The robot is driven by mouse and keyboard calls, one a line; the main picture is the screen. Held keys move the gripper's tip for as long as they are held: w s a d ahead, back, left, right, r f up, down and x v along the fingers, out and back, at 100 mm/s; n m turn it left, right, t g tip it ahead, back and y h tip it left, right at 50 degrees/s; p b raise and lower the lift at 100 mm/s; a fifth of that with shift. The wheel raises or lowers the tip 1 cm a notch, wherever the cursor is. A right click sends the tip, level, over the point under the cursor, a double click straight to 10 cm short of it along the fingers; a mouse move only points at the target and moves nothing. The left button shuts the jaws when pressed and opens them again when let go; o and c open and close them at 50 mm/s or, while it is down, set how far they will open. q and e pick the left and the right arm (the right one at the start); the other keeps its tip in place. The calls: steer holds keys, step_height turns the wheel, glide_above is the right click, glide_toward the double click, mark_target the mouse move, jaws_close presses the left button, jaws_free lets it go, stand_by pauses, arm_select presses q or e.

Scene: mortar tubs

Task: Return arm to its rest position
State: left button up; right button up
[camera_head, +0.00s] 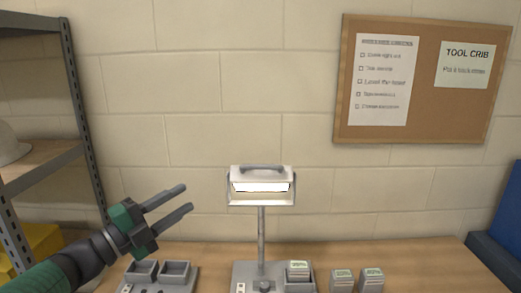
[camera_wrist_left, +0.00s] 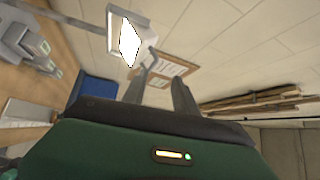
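My left gripper (camera_head: 189,197) is raised in front of the block wall, above the left part of the wooden bench (camera_head: 220,258). Its two dark fingers point right and slightly up, spread apart with nothing between them. In the left wrist view its fingers (camera_wrist_left: 160,82) are also apart and empty, with the wall and the cork board behind them. My right arm and gripper do not show in either view.
A lit work lamp (camera_head: 261,200) stands on a post at the middle of the bench. A grey two-slot holder (camera_head: 190,280) sits below my gripper. Labelled packs (camera_head: 342,279) stand right of the lamp. A metal shelf (camera_head: 84,125) is at left, a blue bin (camera_head: 498,255) at right.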

arm_select(q)
steer(key=w+a+f+n+y, duration=0.1)
steer(key=a+f+n+y, duration=0.2)
steer(key=f+n+y, duration=0.4)
steer(key=w+a+f+n+y, duration=0.1)
steer(key=a+f+n+y, duration=0.25)
steer(key=f+n, duration=0.55)
steer(key=s+f+n+g+y, duration=0.1)
steer(key=s+f+n+g, duration=0.1)
steer(key=s+f, duration=0.3)
steer(key=s+d+f+n+g+y, duration=0.1)
steer(key=s+f+n+g, duration=0.1)
steer(key=f, duration=0.4)
steer(key=s+f+n+g+y, duration=0.1)
steer(key=s+f+n+g, duration=0.1)
steer(key=s+f, duration=0.4)
steer(key=shift+s+d+f+g+p, duration=0.1)
steer(key=shift+s+d+g+p, duration=0.1)
steer(key=shift+s+g, duration=0.25)
steer(key=shift+s+d+f+g+p, duration=0.1)
steer(key=shift+s+d+g+p, duration=0.05)
steer(key=shift+s+g, duration=0.25)
steer(key=s+d+f+n+g, duration=0.2)
steer(key=s+d+f+g, duration=0.1)
steer(key=s, duration=0.8)
step_height(320, 180, down, 3)
steer(key=shift+r+n+g, duration=0.2)
steer(key=shift+n+g, duration=0.2)
steer(key=shift+g, duration=0.35)
